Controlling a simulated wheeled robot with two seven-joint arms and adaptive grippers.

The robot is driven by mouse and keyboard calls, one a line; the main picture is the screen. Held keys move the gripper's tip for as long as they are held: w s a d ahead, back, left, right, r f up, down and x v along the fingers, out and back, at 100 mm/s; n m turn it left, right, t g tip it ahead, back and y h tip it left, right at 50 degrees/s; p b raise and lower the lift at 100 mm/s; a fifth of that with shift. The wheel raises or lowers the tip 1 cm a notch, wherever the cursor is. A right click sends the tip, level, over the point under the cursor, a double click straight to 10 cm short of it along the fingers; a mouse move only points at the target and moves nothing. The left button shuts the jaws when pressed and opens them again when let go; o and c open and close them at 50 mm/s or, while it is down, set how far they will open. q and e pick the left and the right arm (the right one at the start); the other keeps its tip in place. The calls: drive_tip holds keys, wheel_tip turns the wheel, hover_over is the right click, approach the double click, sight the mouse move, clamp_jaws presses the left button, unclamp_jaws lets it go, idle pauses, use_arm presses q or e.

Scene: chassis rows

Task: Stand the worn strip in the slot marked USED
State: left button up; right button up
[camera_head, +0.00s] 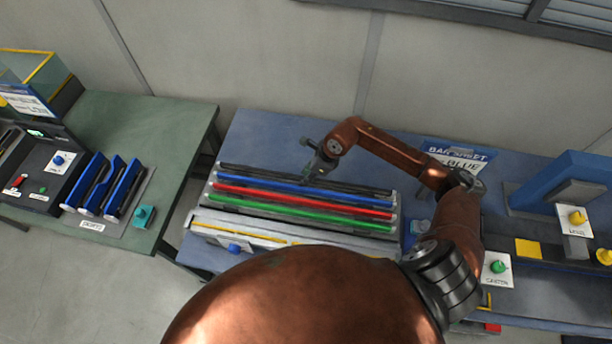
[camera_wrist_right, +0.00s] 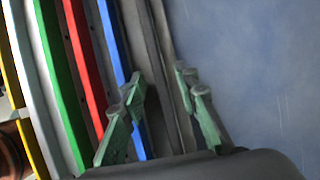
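A chassis (camera_head: 208,218) on the middle table holds long strips in parallel rows: a blue strip (camera_head: 290,186), a red strip (camera_head: 300,199), a green strip (camera_head: 300,213) and dark rows behind them. I cannot tell from colour or surface which strip is worn. My right gripper (camera_head: 318,168) is over the back rows. In the right wrist view my right gripper (camera_wrist_right: 158,84) is open, its green fingers on either side of a dark row (camera_wrist_right: 154,50) beside the blue strip (camera_wrist_right: 118,50). It does not visibly grip anything. No label reading USED is legible. My left gripper is not in view.
A blue-slotted holder (camera_head: 105,188) stands on the left green table (camera_head: 170,120). A blue press-like station (camera_head: 560,185) is at far right. The blue table (camera_head: 265,130) is bare behind the chassis.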

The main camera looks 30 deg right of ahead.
drive_tip(key=shift+d, duration=0.1)
drive_tip(key=v, duration=1.2)
